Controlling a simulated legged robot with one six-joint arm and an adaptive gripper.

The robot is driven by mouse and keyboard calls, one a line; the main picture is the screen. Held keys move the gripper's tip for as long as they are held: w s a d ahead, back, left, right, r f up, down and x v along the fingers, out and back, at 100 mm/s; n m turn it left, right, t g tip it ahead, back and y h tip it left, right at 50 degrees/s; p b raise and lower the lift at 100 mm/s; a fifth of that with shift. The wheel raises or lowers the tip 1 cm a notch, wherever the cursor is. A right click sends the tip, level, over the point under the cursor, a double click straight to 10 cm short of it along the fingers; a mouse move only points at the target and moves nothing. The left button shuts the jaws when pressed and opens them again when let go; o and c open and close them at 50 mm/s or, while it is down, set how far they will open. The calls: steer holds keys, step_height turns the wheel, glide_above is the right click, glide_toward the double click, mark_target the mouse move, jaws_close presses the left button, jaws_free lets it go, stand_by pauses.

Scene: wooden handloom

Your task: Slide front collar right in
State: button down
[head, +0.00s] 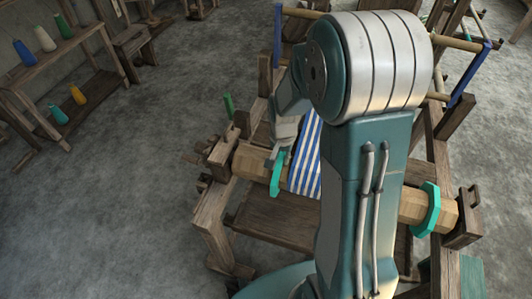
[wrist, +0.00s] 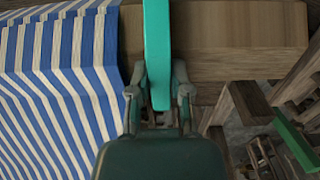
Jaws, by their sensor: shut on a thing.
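A teal collar (head: 276,174) sits around the wooden front beam (head: 250,163), at the picture-left side of the striped cloth in the head view. My gripper (wrist: 158,95) is shut on this collar, one finger on each side; the collar also shows in the wrist view (wrist: 157,40). A narrow strip of bare beam shows between collar and cloth in the wrist view. A second teal collar (head: 428,208) is around the beam's picture-right end. My arm hides the middle of the beam in the head view.
Blue-and-white cloth (head: 305,158) covers part of the beam. Wooden posts (head: 218,155) and a green peg (head: 229,104) stand at the beam's left end. A shelf with coloured cones (head: 60,65) stands at far left. Floor between is clear.

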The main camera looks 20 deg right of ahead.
steer(key=shift+s+d, duration=0.4)
steer(key=shift+d, duration=0.15)
steer(key=shift+a, duration=0.1)
steer(key=c, duration=0.6)
jaws_free()
steer(key=shift+o, duration=0.2)
steer(key=shift+d, duration=0.3)
steer(key=shift+a+r, duration=0.1)
steer(key=shift+r, duration=0.05)
step_height(320, 180, up, 12)
steer(key=shift+f, duration=0.25)
